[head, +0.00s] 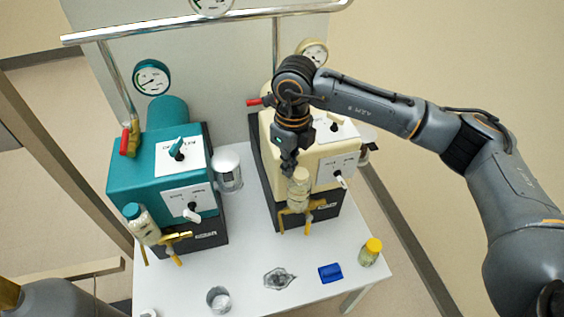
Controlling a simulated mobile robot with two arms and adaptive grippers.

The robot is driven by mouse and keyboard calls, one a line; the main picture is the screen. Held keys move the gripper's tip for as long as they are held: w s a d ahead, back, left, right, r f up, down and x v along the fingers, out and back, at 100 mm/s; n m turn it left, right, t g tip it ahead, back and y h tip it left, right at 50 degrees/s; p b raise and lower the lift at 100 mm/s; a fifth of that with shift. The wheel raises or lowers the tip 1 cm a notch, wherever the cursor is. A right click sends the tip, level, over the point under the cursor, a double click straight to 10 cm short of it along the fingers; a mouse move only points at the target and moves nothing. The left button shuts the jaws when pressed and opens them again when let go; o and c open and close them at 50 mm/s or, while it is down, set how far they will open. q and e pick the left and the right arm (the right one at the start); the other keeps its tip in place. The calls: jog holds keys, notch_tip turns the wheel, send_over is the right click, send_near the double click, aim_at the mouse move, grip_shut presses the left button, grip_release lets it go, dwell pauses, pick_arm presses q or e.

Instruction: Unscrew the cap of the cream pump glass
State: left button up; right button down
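The cream pump (283,150) stands on the right side of the white table, on a black base. Its glass (298,197) hangs upright at the front, with a cream cap (301,174) on top. My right gripper (289,168) reaches down from above, its fingers at the upper left of the cap. The fingers look close together, and I cannot tell whether they touch the cap or how far apart they are. My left gripper does not show.
A teal pump (150,180) with a teal-capped glass (139,219) stands at left. A yellow-capped jar (371,252), blue block (330,273), clear dish (279,279) and glass beaker (218,299) are along the front. A rail (200,22) runs above.

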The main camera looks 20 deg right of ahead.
aim_at(300, 176)
jog(key=shift+s+d+r, duration=0.3)
jog(key=shift+d+r, duration=0.2)
jog(key=shift+r, duration=0.05)
jog(key=s+r, duration=0.1)
jog(key=s+d, duration=0.1)
jog(key=shift+s+d+r, duration=0.15)
jog(key=shift+s+r, duration=0.2)
jog(key=shift+r, duration=0.05)
jog(key=shift+d+r, duration=0.1)
jog(key=shift+w, duration=0.25)
jog(key=shift+w+a+f, duration=0.2)
jog(key=shift+w, duration=0.1)
jog(key=shift+w+a, duration=0.1)
jog(key=shift+r+p, duration=0.4)
jog(key=shift+r, duration=0.05)
jog(key=shift+r+p, duration=0.5)
jog(key=shift+r, duration=0.45)
jog(key=shift+r+p, duration=0.3)
jog(key=shift+r, duration=0.45)
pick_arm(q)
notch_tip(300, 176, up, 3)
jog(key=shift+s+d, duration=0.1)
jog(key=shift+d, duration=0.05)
pick_arm(e)
jog(key=c, duration=1.6)
grip_release()
